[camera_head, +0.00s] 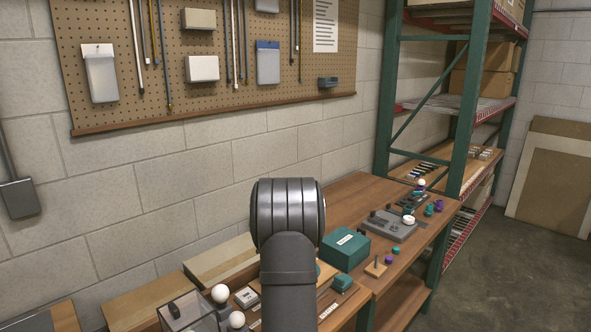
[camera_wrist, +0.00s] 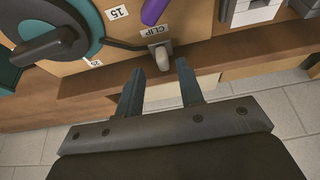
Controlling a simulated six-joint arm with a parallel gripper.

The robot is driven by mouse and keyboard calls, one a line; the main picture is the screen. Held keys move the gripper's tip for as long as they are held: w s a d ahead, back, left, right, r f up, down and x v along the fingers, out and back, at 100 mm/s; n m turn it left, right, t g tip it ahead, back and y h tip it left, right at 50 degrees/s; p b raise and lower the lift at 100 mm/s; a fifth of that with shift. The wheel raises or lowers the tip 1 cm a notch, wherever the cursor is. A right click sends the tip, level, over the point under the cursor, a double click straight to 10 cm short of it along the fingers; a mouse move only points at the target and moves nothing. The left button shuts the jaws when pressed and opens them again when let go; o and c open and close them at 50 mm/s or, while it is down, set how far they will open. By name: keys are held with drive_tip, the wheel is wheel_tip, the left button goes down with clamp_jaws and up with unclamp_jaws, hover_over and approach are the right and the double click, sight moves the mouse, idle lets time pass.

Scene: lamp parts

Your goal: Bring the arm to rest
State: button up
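My gripper (camera_wrist: 159,75) shows in the wrist view with its two dark fingers spread apart. Nothing is between them. It hangs near the bench edge, in front of a small grey clip (camera_wrist: 162,55) beside a label reading "CLIP". In the head view my dark arm rises in the lower middle and hides part of the bench; the gripper itself cannot be seen there.
The wooden bench (camera_head: 345,190) holds a teal box (camera_head: 343,249), a grey fixture (camera_head: 388,226), white balls (camera_head: 220,293) and small purple and teal parts. A pegboard (camera_head: 215,50) hangs behind. A green-framed shelf rack (camera_head: 463,110) stands right, with open floor (camera_head: 520,275) beside it.

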drive_tip(key=shift+x, duration=1.25)
drive_tip(key=shift+s+a, duration=0.15)
drive_tip(key=shift+s, duration=0.05)
